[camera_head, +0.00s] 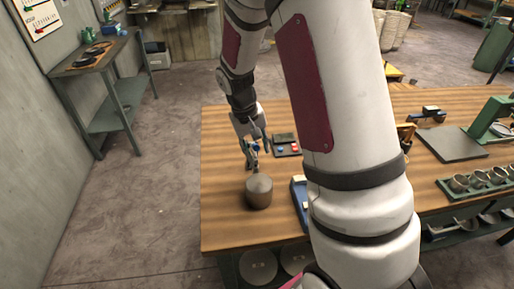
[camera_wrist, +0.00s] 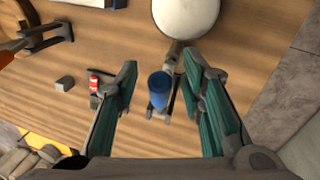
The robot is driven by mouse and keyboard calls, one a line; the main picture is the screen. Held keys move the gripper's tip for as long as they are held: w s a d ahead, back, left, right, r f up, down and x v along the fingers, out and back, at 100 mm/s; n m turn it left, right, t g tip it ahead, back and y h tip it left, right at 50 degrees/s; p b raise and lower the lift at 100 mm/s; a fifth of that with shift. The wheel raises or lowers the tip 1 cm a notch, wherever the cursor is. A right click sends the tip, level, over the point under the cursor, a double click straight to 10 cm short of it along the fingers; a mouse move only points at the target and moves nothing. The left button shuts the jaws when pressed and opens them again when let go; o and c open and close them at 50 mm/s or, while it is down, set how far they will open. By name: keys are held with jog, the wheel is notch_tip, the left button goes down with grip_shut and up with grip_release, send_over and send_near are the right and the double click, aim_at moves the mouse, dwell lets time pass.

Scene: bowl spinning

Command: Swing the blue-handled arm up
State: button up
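The blue-handled arm shows its blue grip (camera_wrist: 160,86) in the wrist view, on a thin metal arm that runs up the picture toward a rounded pale form (camera_wrist: 186,14). In the head view the blue grip (camera_head: 256,147) is small and partly covered by my gripper (camera_head: 253,143). Beside it on the table stands a brown-grey rounded form (camera_head: 259,191). In the wrist view my gripper (camera_wrist: 160,104) is open, with one green-padded finger on each side of the blue grip and clear gaps to both. Whether the grip is level with the fingertips is hard to tell.
The wooden table (camera_head: 226,228) has bare room at its left end. A dark panel with red and blue buttons (camera_head: 287,145) lies behind the arm. A blue-edged item (camera_head: 299,197) is partly hidden by my arm. Small cups in a green rack (camera_head: 480,183) stand at right.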

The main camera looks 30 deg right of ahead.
grip_shut()
jog(key=shift+r, duration=0.1)
